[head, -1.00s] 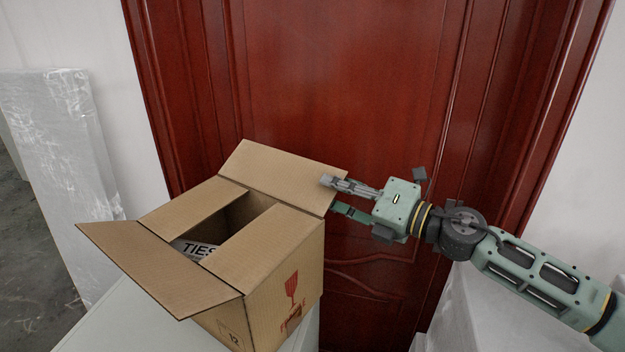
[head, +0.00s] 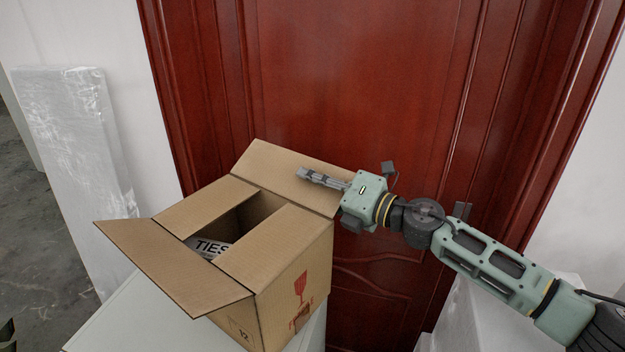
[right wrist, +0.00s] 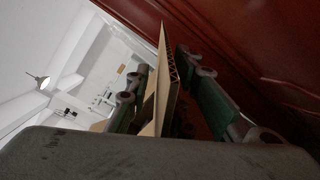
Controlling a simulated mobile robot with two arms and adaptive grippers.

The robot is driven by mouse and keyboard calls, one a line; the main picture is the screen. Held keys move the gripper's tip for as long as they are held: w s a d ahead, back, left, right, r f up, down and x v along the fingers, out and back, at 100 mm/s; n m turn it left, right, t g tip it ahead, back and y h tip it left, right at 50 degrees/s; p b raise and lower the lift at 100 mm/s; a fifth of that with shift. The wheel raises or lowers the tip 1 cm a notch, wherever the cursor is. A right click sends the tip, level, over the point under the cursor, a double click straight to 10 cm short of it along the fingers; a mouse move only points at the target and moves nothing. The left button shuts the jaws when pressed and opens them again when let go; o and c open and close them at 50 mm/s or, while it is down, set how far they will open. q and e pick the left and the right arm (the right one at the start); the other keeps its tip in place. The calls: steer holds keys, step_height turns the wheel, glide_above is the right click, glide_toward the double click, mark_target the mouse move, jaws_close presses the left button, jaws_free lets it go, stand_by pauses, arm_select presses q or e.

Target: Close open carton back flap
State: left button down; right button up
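An open brown carton (head: 300,275) stands with its back flap (head: 275,170) raised and leaning outward at the far side. My right gripper (head: 318,180) is at the right end of this flap. One finger shows in front of the flap; the other is hidden behind it in the head view. In the right wrist view, the flap's edge (right wrist: 166,85) stands between the two spread fingers, with a gap toward the right finger. Contact with the left finger cannot be told.
The front flap (head: 175,268) sticks outward; two side flaps (head: 206,207) lie inward, leaving a gap over a printed item (head: 210,247). The carton rests on a pale surface (head: 125,318). A red door (head: 350,90) stands close behind; a wrapped slab (head: 75,150) is at left.

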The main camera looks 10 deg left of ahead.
jaws_close()
arm_select(q)
steer(key=shift+a, duration=0.4)
steer(key=shift+s, duration=0.1)
arm_select(e)
steer(key=n, duration=0.1)
steer(key=s+r+n+p, duration=0.1)
steer(key=n, duration=0.1)
steer(key=shift+a+r, duration=0.15)
steer(key=shift+a, duration=0.15)
arm_select(q)
steer(key=shift+r+p, duration=0.5)
steer(key=shift+r, duration=0.5)
arm_select(e)
steer(key=shift+s+a+r+n, duration=0.2)
steer(key=shift+s+r+n, duration=0.1)
steer(key=shift+n, duration=0.7)
steer(key=shift+s+a+r+n, duration=0.2)
steer(key=shift+s+n, duration=0.1)
steer(key=shift+n, duration=0.7)
steer(key=shift+f, duration=0.1)
jaws_free()
